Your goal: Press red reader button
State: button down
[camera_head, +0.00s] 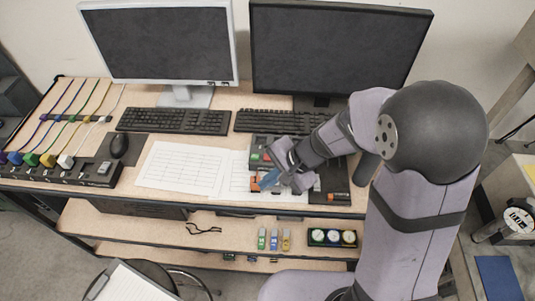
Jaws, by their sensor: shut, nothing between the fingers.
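A dark reader box (262,143) sits on the desk in front of the right keyboard, partly hidden by my arm. A small green spot and a small red spot (267,157) show on its face; the red spot looks like the red button, but it is tiny. My gripper (268,181) is shut and empty, with bluish fingertips pointing down and left. It appears just in front of the reader, near the desk's front edge, over a small orange-red item (254,184). I cannot tell whether the fingertips touch anything.
Paper sheets (180,167) lie left of the gripper. Two keyboards (172,121) and two monitors (340,48) stand behind. A mouse (119,146) and a cable block (60,170) are at left. A dark tray (331,188) is right of the gripper.

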jog(key=w+a+r+m+t+y, duration=0.1)
jog(key=w+r+m+t, duration=0.1)
jog(key=w+m, duration=0.15)
jog(key=w+a+r+m+t, duration=0.1)
jog(key=w+r+m, duration=0.1)
jog(key=w, duration=0.2)
jog(key=r+m+t, duration=0.2)
jog(key=m+t, duration=0.1)
jog(key=m, duration=0.2)
send_over(268, 158)
jog(key=shift+s+d+f+h, duration=0.15)
jog(key=shift+s+d+h, duration=0.15)
jog(key=shift+d, duration=0.05)
jog(key=shift+f, duration=0.15)
notch_tip(268, 158, down, 7)
jog(key=b, duration=0.6)
jog(key=shift+f, duration=0.15)
jog(key=shift+f+b, duration=0.65)
jog(key=shift+b, duration=0.25)
jog(key=shift+f+b, duration=0.8)
jog(key=shift+b, duration=0.3)
dwell(1.0)
jog(key=shift+r, duration=0.15)
dwell(0.3)
jog(key=shift+r+p, duration=0.6)
jog(key=shift+r, duration=0.1)
